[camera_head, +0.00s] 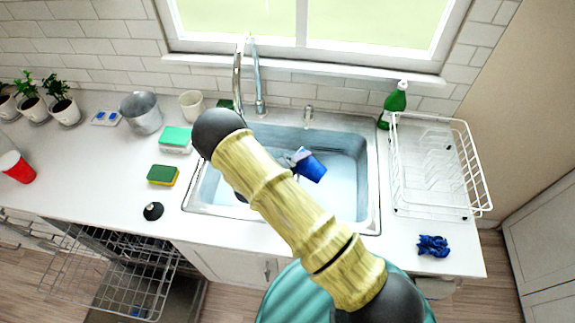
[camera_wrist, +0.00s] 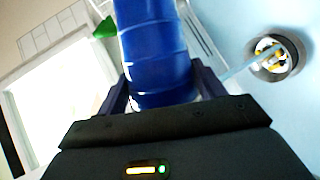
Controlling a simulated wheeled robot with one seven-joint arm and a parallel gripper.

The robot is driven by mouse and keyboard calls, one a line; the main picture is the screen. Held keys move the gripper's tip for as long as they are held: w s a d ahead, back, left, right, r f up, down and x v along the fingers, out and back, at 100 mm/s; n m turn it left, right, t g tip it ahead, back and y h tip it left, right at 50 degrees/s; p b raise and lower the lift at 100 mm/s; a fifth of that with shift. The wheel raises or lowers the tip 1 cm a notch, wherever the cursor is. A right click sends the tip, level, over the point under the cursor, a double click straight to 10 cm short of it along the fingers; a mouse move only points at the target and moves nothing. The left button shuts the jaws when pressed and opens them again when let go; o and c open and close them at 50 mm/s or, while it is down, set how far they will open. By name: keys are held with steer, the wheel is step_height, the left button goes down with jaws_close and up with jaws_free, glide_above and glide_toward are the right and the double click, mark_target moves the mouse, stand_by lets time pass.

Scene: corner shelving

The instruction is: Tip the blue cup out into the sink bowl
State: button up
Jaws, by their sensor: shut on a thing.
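The blue cup (camera_head: 311,168) is tilted well over on its side inside the outline of the sink bowl (camera_head: 345,202) in the head view. My gripper (camera_wrist: 160,88) is shut on the blue cup (camera_wrist: 152,45), with one dark finger on each side of it in the wrist view. In the head view my arm hides most of the gripper and the left part of the bowl. The inside of the cup is hidden. A round drain (camera_wrist: 273,57) with small yellow and white bits shows at right in the wrist view.
The faucet (camera_head: 260,85) stands behind the sink. A white dish rack (camera_head: 440,205) and a green bottle (camera_head: 393,103) are on the right. Sponges, a metal bucket (camera_head: 140,113) and a beige cup (camera_head: 191,104) are on the left. The dishwasher rack (camera_head: 100,265) is pulled out below.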

steer(key=shift+w+a+r+n, duration=0.15)
steer(key=shift+w+a+n, duration=0.15)
steer(key=shift+a, duration=0.05)
stand_by(0.3)
steer(key=shift+a+r+n+h, duration=0.1)
steer(key=shift+n+h, duration=0.2)
steer(key=shift+h, duration=0.1)
steer(key=shift+w+a+r+n+h, duration=0.2)
steer(key=shift+w+a+n+h, duration=0.3)
steer(key=shift+n, duration=0.5)
steer(key=shift+s+r, duration=0.1)
steer(key=shift+r, duration=0.25)
steer(key=shift+s+d+f+m, duration=0.1)
steer(key=shift+d+f+m, duration=0.1)
steer(key=shift+f+m, duration=0.1)
steer(key=shift+d+y, duration=0.1)
steer(key=shift+y, duration=0.2)
